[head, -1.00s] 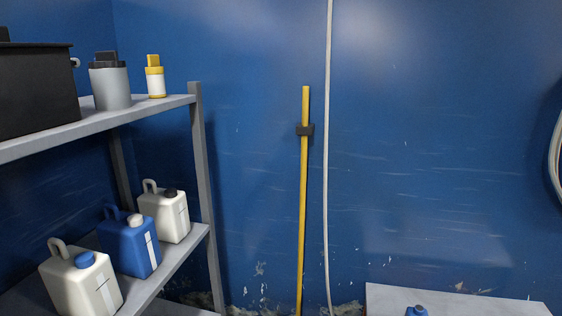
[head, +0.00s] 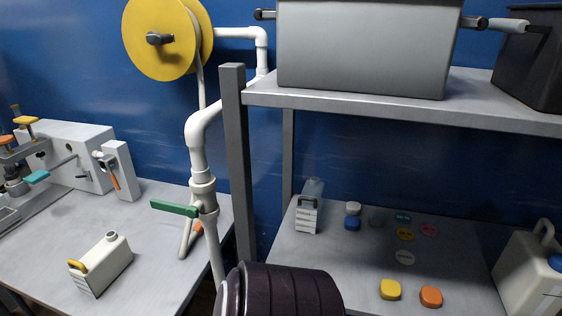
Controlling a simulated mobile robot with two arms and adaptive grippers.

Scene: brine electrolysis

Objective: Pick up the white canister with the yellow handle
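The white canister with the yellow handle (head: 112,266) stands on the grey table (head: 165,225) at the left of the head view. Its yellow handle is on its near left side and its pale neck is on top. Nothing is seen touching it. Neither of my grippers is in view.
White pipes with a green-handled valve (head: 175,208) and a grey shelf post (head: 238,160) stand right of the table. A dark ribbed cylinder (head: 290,290) is at the bottom. A white machine (head: 75,150) is behind the canister. A grey bin (head: 365,48) sits on the upper shelf.

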